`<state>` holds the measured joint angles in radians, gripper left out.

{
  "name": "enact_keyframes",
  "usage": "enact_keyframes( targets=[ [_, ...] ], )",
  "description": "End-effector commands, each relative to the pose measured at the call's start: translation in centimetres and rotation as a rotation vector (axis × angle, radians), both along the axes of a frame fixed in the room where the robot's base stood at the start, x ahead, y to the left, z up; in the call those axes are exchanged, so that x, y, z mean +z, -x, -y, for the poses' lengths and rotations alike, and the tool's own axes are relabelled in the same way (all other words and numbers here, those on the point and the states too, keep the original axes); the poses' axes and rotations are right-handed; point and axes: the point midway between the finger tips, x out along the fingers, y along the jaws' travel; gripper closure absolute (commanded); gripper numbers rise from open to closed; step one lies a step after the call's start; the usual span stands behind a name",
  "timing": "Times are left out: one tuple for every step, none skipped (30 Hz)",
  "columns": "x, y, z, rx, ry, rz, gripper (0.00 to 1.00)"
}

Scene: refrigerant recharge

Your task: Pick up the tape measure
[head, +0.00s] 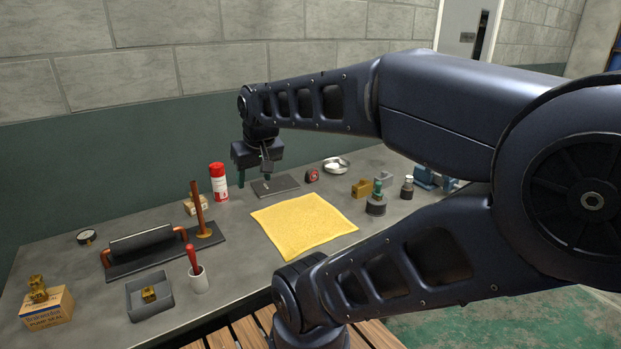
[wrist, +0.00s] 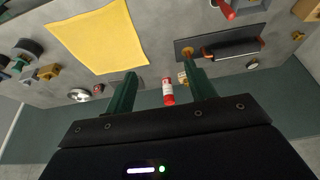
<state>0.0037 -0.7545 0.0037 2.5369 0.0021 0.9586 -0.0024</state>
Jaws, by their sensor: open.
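The tape measure (head: 312,175) is a small red and dark case on the grey bench, near the back, just right of a dark flat plate. A small reddish dark thing that looks like it (wrist: 98,89) shows left of the fingers in the wrist view. My gripper (head: 255,181) is above the back of the bench, left of the tape measure and apart from it. Its two green fingers (wrist: 163,85) are spread wide, with nothing held between them.
The dark plate (head: 276,186) lies near my gripper. A red and white can (head: 218,182) stands to the left, a shallow bowl (head: 336,165) behind right. A yellow cloth (head: 290,228) lies in front. Brass blocks (head: 362,188) and dark fittings (head: 376,205) stand at the right.

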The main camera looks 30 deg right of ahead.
Motion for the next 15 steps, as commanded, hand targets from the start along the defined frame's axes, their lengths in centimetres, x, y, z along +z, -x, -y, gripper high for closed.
enact_keyframes(
  targets=[
    [0.00,0.00,0.00,0.000,0.000,0.000,0.45],
    [0.00,0.00,0.00,0.000,0.000,0.000,0.45],
    [0.00,0.00,0.00,0.000,0.000,0.000,0.45],
    [0.00,0.00,0.00,0.000,0.000,0.000,0.45],
    [0.00,0.00,0.00,0.000,0.000,0.000,0.45],
    [0.00,0.00,0.00,0.000,0.000,0.000,0.45],
    [0.00,0.00,0.00,0.000,0.000,0.000,0.45],
    [0.00,0.00,0.00,0.000,0.000,0.000,0.45],
    [0.00,0.00,0.00,0.000,0.000,0.000,0.45],
    [0.01,-0.01,0.00,0.000,0.000,0.000,0.45],
    [0.06,0.12,0.01,-0.001,0.000,0.001,0.45],
    [0.25,0.50,0.06,-0.004,-0.003,0.006,0.45],
    [0.34,0.40,0.12,-0.009,-0.005,0.006,0.45],
    [0.45,0.15,0.21,-0.016,-0.009,0.005,0.45],
    [0.62,-0.36,0.38,-0.027,-0.014,0.002,0.45]
  ],
)
